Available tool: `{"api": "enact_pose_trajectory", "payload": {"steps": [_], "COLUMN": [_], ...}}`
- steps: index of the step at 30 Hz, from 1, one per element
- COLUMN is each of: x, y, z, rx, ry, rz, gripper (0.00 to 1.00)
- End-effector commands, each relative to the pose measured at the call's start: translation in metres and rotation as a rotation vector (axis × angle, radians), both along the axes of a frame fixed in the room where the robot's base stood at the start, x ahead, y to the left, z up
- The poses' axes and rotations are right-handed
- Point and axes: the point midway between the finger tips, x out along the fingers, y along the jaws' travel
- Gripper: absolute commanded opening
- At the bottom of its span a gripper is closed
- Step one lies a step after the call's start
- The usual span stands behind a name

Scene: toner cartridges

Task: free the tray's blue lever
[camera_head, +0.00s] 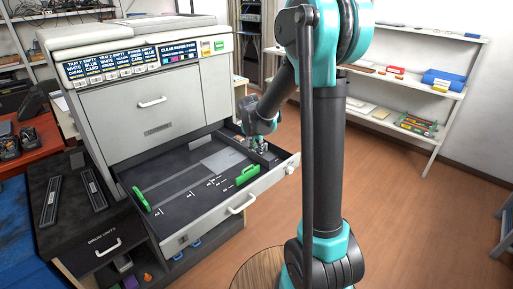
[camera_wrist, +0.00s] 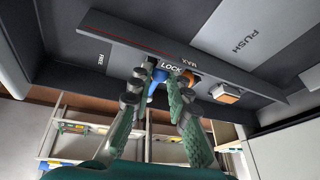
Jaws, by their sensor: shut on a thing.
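The open paper tray (camera_head: 190,232) juts from the front of the grey machine. My gripper (camera_head: 260,146) reaches down into its right rear part. In the wrist view the blue lever (camera_wrist: 157,76) sits at a dark wall marked LOCK and MAX. My gripper (camera_wrist: 163,80) has its green-grey fingers on either side of the blue lever and is shut on it. The fingers hide part of the lever. An orange piece (camera_wrist: 184,79) shows just right of the fingers, and an orange and white block (camera_wrist: 226,94) lies further right.
Green paper guides stand in the tray at the left (camera_head: 141,200) and right (camera_head: 247,175). A dark cabinet (camera_head: 75,215) with two black bars stands left of the tray. White shelves (camera_head: 420,95) stand at the back right. The wooden floor between is clear.

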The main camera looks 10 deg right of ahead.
Motion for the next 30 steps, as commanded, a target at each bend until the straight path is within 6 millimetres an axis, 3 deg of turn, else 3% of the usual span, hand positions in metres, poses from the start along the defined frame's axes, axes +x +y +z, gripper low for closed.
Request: {"api": "enact_pose_trajectory", "payload": {"steps": [15, 30], "x": [-0.015, -0.018], "y": [-0.025, -0.051], "z": [0.000, 0.000], "rx": [0.001, 0.002], "ry": [-0.001, -0.002], "rz": [0.430, 0.867], "gripper": [0.00, 0.00]}}
